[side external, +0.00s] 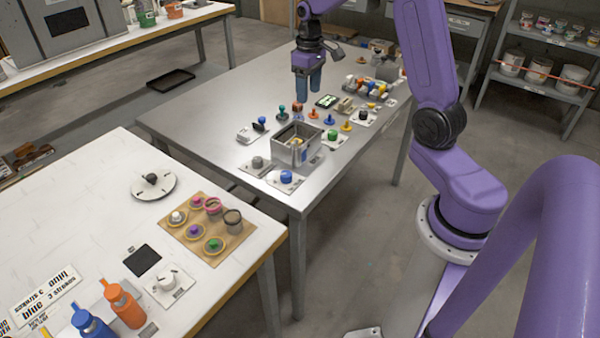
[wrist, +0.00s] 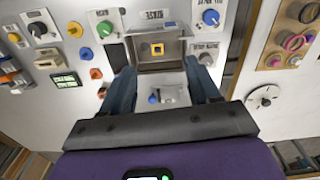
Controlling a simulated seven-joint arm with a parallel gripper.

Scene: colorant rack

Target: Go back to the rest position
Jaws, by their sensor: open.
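My gripper (side external: 308,80) hangs from the purple arm above the metal table (side external: 215,110) in the side view, with its two blue fingers pointing down. In the wrist view the fingers (wrist: 162,92) are spread apart with nothing between them. The fingers are well above the table top and touch nothing. A grey open box (side external: 296,146) stands on the table in front of the gripper.
Coloured knobs and small panels crowd the metal table around the box, including a blue knob (side external: 286,177). The white table (side external: 80,210) holds a wooden board (side external: 190,236), an orange bottle (side external: 124,305) and a blue bottle (side external: 92,325). Shelves (side external: 540,88) stand at the back right.

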